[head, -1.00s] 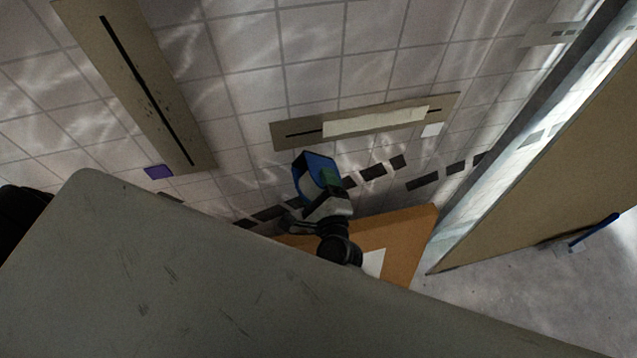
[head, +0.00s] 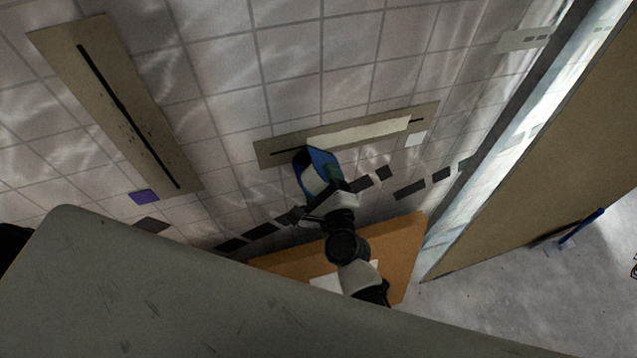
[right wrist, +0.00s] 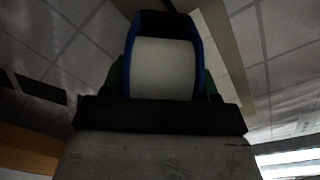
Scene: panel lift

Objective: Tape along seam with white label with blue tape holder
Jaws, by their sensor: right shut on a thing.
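The blue tape holder (head: 318,168) carries a pale roll of tape. My right gripper (head: 330,192) is shut on it, and the holder fills the middle of the right wrist view (right wrist: 165,65). The board with the white label (head: 415,139) is on the tiled wall. A dark seam (head: 292,150) runs along it, and a pale tape strip (head: 360,131) covers much of the seam from the middle toward the right. The holder is at the strip's left end, overlapping the board's lower edge in view; whether it touches cannot be told. My left gripper is not in view.
A second board (head: 120,105) with a bare dark seam and a purple label (head: 144,197) is at upper left. An orange-brown box (head: 405,250) is below my right arm. A large tan panel (head: 545,150) stands at right, with a blue-handled item (head: 582,227) beside it.

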